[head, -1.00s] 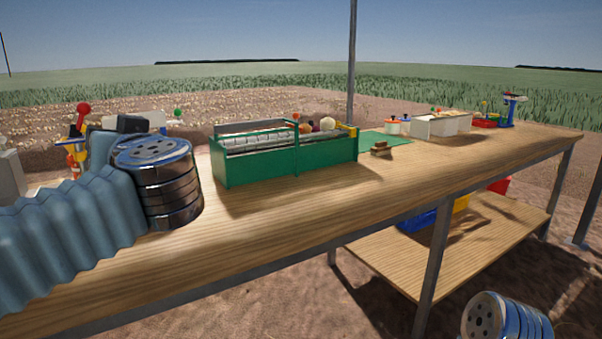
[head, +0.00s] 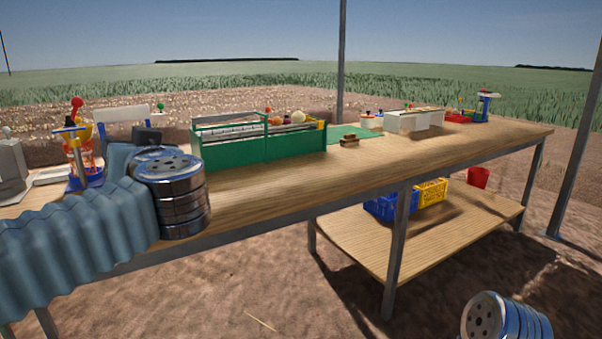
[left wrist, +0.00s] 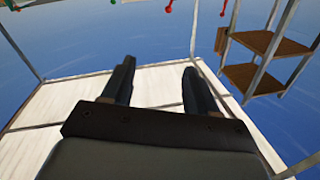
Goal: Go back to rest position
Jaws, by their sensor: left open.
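My left arm comes in from the left in the head view, with its ribbed sleeve and metal wrist in front of the table's near edge. Its fingers are hidden there, apart from a dark part behind the wrist. In the left wrist view my left gripper (left wrist: 158,85) is open, its two dark fingers apart with nothing between them. My right arm shows only as a metal link at the bottom right of the head view; its gripper is out of view.
Blue (head: 385,207) and yellow (head: 432,190) crates and a red bucket (head: 478,178) stand on the lower shelf. Open soil lies before the table.

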